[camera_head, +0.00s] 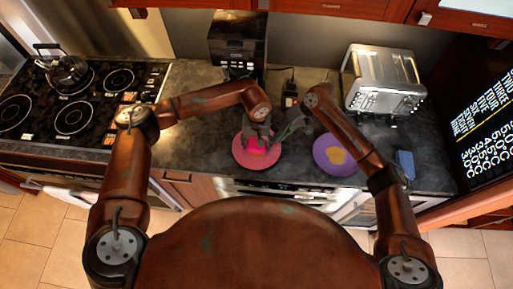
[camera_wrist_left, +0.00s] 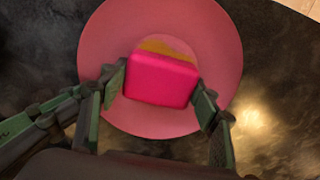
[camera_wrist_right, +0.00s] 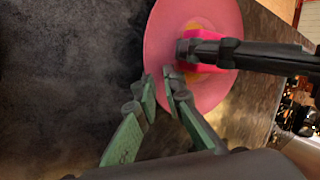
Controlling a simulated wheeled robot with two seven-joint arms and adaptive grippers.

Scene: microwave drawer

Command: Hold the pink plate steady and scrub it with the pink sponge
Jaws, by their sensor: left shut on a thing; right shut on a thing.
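The pink plate (camera_head: 243,158) lies on the dark counter. It also shows in the left wrist view (camera_wrist_left: 112,40) with a yellow-brown stain (camera_wrist_left: 170,46) near its middle. My left gripper (camera_head: 257,143) is shut on the pink sponge (camera_wrist_left: 160,82), with a finger on each side of it. The sponge is over the plate's middle and covers part of the stain. Whether it presses on the plate I cannot tell.
A purple plate (camera_head: 326,165) with a yellow stain lies to the right, and a blue sponge (camera_head: 405,164) lies beyond it. A toaster (camera_head: 384,82) and a coffee machine (camera_head: 238,42) stand at the back. A stove (camera_head: 75,105) with a kettle (camera_head: 66,72) is at the left.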

